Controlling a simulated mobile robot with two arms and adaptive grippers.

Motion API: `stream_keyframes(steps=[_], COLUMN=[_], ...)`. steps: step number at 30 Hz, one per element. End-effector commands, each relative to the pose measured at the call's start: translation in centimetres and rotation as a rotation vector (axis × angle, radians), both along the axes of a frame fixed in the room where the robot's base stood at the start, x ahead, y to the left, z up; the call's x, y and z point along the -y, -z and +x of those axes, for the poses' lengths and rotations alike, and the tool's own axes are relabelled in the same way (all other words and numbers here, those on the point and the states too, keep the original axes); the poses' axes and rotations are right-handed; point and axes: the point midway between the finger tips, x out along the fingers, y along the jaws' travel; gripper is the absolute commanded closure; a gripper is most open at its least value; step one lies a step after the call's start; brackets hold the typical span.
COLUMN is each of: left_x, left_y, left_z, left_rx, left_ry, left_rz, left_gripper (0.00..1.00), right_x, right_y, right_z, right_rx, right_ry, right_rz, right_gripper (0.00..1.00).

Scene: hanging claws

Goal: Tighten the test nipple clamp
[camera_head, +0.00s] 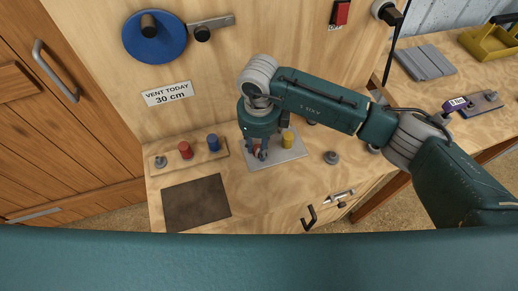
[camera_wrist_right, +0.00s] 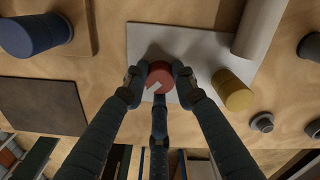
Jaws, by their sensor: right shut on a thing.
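A light grey plate (camera_head: 295,153) lies on the wooden bench and bears a yellow knob (camera_head: 287,141) and a red knob (camera_head: 257,149). My right gripper (camera_head: 258,153) points down over the plate and is shut on the red knob. In the right wrist view its fingers close around the red knob (camera_wrist_right: 160,74), whose round top carries a pale mark. The yellow knob (camera_wrist_right: 231,89) stands apart to the right there. No label shows which part is the test nipple clamp. My left gripper is not in view.
A wooden board (camera_head: 203,150) with red and blue knobs lies left of the plate, behind a dark mat (camera_head: 196,203). A grey round fitting (camera_head: 331,157) sits to the right. A sign (camera_head: 168,94) and a blue disc (camera_head: 154,39) are on the back panel.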

Motion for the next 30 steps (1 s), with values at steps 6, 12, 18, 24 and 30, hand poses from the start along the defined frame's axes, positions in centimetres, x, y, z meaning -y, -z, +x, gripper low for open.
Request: stream_keyframes(steps=[6, 12, 18, 24, 30], left_x=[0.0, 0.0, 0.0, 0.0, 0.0], left_y=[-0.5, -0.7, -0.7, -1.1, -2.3], left_z=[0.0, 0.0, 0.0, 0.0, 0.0], left_rx=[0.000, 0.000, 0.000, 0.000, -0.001], left_ry=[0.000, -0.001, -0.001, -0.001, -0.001], left_rz=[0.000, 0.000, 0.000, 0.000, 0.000], left_gripper=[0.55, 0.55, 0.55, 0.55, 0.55], right_x=[0.0, 0.0, 0.0, 0.0, 0.0], right_y=[-0.1, -0.1, 0.0, -0.2, -0.3], right_z=[0.0, 0.0, 0.0, 0.0, 0.0], right_rx=[-0.001, 0.000, 0.001, 0.000, -0.001], right_ry=[0.386, 0.565, 0.571, 0.702, 1.081], right_rz=[-0.001, -0.002, -0.001, -0.002, -0.001], right_gripper=[1.00, 1.00, 1.00, 1.00, 1.00])
